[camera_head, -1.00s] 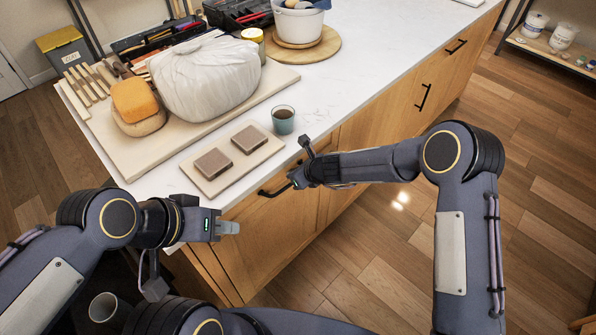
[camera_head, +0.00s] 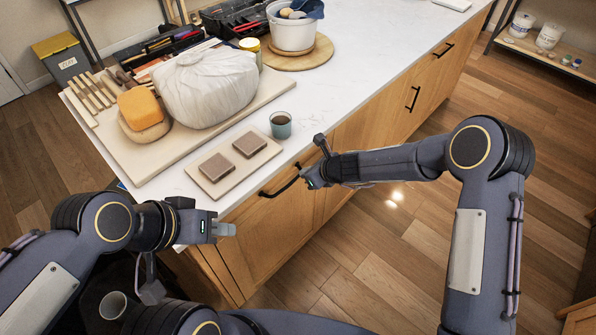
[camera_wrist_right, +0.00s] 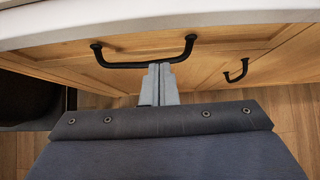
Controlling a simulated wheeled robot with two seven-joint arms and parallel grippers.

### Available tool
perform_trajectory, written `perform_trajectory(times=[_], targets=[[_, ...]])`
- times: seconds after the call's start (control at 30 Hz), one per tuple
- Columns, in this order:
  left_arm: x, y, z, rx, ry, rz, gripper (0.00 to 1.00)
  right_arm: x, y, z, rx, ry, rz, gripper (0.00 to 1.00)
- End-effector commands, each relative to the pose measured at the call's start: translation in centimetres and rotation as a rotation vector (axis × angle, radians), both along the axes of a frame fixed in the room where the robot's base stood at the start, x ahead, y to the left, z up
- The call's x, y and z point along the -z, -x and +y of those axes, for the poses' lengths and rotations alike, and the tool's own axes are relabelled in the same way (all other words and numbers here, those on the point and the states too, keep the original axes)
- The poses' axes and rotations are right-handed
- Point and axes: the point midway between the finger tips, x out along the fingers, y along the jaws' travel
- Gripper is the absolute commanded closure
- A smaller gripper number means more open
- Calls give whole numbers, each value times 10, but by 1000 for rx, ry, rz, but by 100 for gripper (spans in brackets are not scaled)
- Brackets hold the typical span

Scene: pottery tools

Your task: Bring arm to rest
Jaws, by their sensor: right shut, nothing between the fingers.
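My right gripper (camera_head: 312,178) is in front of the wooden cabinet, beside a black drawer handle. In the right wrist view its fingers (camera_wrist_right: 160,84) are shut together with nothing between them, just below the black handle (camera_wrist_right: 145,62); whether they touch it I cannot tell. My left gripper (camera_head: 224,229) is at the near left corner of the counter, pointing right. Its fingers look close together, but whether it is open or shut I cannot tell.
Open floor (camera_head: 400,240) lies right of the cabinet.

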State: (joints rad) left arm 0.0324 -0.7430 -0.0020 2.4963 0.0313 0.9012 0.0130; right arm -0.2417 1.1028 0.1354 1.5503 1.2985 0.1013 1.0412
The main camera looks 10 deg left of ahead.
Motion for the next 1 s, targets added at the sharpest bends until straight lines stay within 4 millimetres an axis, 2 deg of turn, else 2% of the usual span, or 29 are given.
perform_trajectory(times=[0.07, 0.3, 0.4, 0.47, 0.57, 0.6, 0.67, 0.7, 0.8, 0.9, 1.0], targets=[[-5, 0, 0, 0, 0, 0, 69, -6, 1, -4, -1, 1, 1, 100], [-5, 0, 0, 0, 0, 0, 69, -7, 1, -7, -3, 2, -1, 100], [-5, 0, 0, 0, 0, 0, 69, -20, -2, -13, -28, 7, -36, 100], [-5, 0, 0, 0, 0, 0, 69, -40, -3, -23, -68, 15, -87, 100], [-4, 0, 0, 0, 0, 0, 69, -88, -1, -49, -182, 51, -227, 100], [-3, 0, 0, 0, 0, 0, 69, -110, 4, -62, -238, 75, -293, 100], [-3, 0, 0, 0, 0, 0, 69, -140, 15, -84, -332, 119, -394, 100], [-2, 0, 0, 0, 0, 0, 69, -159, 24, -98, -393, 152, -460, 100], [-1, 0, 0, 0, 0, 0, 69, -198, 54, -134, -545, 248, -611, 100], [0, 0, 0, 0, 0, 0, 69, -227, 92, -169, -695, 360, -740, 100], [1, 0, 0, 0, 0, 0, 69, -244, 134, -201, -842, 483, -847, 100]])
